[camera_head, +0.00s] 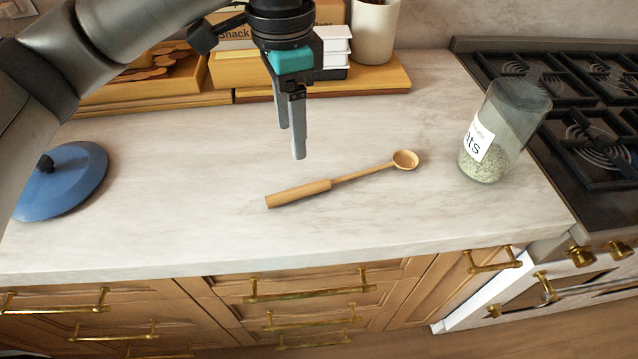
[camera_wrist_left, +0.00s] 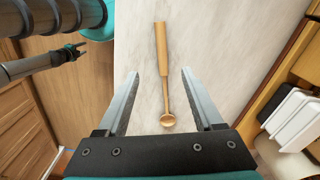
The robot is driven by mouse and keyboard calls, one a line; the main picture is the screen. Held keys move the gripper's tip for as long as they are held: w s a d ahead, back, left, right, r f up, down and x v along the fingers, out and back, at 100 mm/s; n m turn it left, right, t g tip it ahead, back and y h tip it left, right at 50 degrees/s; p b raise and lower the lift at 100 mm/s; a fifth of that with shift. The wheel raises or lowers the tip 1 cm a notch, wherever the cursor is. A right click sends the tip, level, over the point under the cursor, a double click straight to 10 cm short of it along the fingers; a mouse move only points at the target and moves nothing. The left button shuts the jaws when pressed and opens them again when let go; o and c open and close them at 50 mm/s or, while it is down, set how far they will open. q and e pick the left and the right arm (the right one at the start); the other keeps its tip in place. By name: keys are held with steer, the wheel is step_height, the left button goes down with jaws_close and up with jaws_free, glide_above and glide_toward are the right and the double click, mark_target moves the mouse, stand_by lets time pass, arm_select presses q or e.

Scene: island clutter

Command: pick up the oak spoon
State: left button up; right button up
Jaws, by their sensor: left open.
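The oak spoon (camera_head: 341,180) lies flat on the marble countertop, its thick handle to the left and its small round bowl to the right in the head view. My left gripper (camera_head: 292,143) points down above the counter, behind the spoon's handle in that view, and is empty. In the left wrist view the spoon (camera_wrist_left: 161,55) shows between the two parted fingers of my left gripper (camera_wrist_left: 158,80), handle away and bowl near the gripper base. The fingers do not appear to touch it. My right gripper is not seen in the head view.
A glass oats jar (camera_head: 500,130) stands right of the spoon, beside the gas stove (camera_head: 590,110). A blue lid (camera_head: 66,183) lies at the left. Wooden trays, boxes and a white canister (camera_head: 374,30) line the back. The counter around the spoon is clear.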

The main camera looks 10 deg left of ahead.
arm_select(q)
steer(key=b, duration=0.3)
glide_toward(294, 189)
step_height(294, 189, down, 5)
steer(key=shift+s+d+f, duration=0.1)
steer(key=shift+d, duration=0.05)
steer(key=f, duration=0.2)
steer(key=f+b, duration=0.1)
steer(key=shift+a+f, duration=0.2)
steer(key=shift+f, duration=0.45)
steer(key=shift+c, duration=0.4)
steer(key=c, duration=0.3)
jaws_close()
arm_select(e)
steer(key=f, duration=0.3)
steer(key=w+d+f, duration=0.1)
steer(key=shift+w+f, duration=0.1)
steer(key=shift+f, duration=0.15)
